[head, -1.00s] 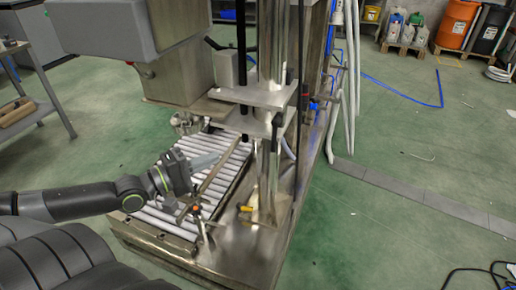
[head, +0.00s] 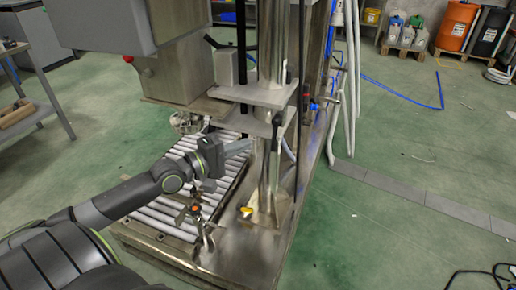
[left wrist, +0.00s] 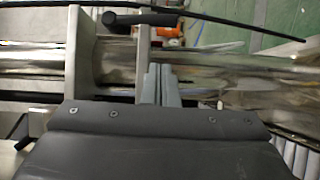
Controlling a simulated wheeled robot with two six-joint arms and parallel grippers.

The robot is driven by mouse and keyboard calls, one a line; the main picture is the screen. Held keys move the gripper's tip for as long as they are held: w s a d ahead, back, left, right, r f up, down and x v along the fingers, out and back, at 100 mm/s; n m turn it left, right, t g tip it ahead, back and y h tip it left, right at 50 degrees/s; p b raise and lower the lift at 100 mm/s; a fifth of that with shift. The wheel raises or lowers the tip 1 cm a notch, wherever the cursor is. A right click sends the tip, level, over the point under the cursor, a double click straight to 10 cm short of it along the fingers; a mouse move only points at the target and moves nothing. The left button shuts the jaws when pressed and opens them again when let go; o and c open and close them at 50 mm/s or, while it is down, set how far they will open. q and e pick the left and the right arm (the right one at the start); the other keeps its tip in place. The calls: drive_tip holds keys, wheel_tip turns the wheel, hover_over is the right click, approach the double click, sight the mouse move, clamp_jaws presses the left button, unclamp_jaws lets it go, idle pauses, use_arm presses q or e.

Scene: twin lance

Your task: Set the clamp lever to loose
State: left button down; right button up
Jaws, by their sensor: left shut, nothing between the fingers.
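The black clamp lever (head: 277,124) appears to be the short handle on the right side of the lower metal bracket (head: 243,122), beside the steel column (head: 270,60). In the left wrist view a black handle with a rounded end (left wrist: 140,18) lies past the bracket plate, beyond my fingertips and apart from them. My left gripper (head: 246,145) is shut and empty, just below the bracket and close to the column. Its fingers (left wrist: 158,70) show together in the left wrist view, in front of the column and bracket. My right gripper is out of view.
A roller conveyor bed (head: 160,215) lies under my left arm. A yellow-handled part (head: 247,210) sits at the column's foot and an orange-knobbed fitting (head: 195,208) on the bed's edge. A black rod (head: 241,60) runs beside the column. Open green floor (head: 390,230) lies to the right.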

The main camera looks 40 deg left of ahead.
sight(275, 137)
use_arm(q)
drive_tip(key=w+d, duration=0.1)
drive_tip(key=d, duration=0.1)
drive_tip(key=w+d, duration=0.1)
drive_tip(key=d, duration=0.1)
drive_tip(key=shift+w+p, duration=0.3)
drive_tip(key=shift+p, duration=0.05)
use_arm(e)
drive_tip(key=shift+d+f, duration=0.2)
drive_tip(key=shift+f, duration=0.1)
use_arm(q)
drive_tip(key=shift+w+f, duration=0.1)
drive_tip(key=shift+f, duration=0.05)
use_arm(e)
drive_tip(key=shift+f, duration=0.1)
